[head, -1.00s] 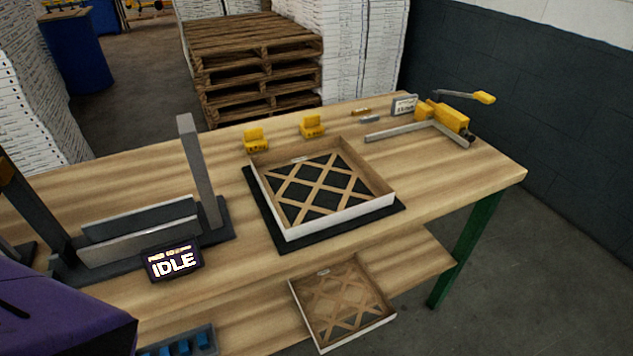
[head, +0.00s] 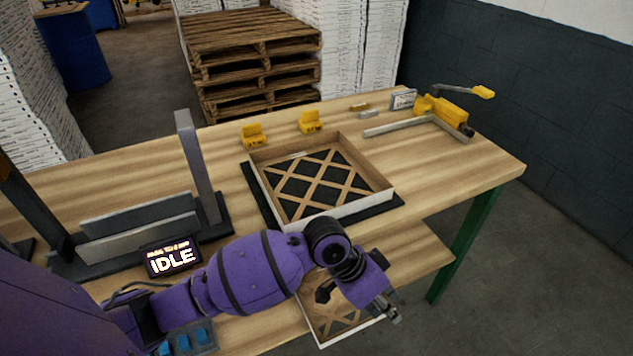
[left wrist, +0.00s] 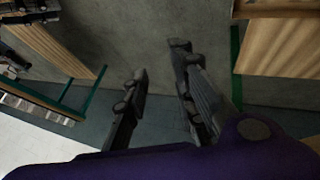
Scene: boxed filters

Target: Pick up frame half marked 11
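One tan lattice frame half with white outer sides (head: 330,182) lies on a dark mat (head: 258,200) on the bench. A second, similar frame half (head: 345,324) lies lower, on the shelf at the bench front, partly hidden by my left arm. I cannot read the number 11 on either. My left gripper (head: 388,308) is over the right part of the lower frame half, apart from the bench frame half. In the left wrist view my left gripper (left wrist: 160,62) has its fingers apart with nothing between them. My right gripper is not in view.
A grey press-like stand (head: 200,170) and a display reading IDLE (head: 172,257) are at the left. Two yellow blocks (head: 311,122) stand behind the bench frame half. A yellow clamp with a metal corner (head: 440,112) is at the back right. The bench's right end is clear.

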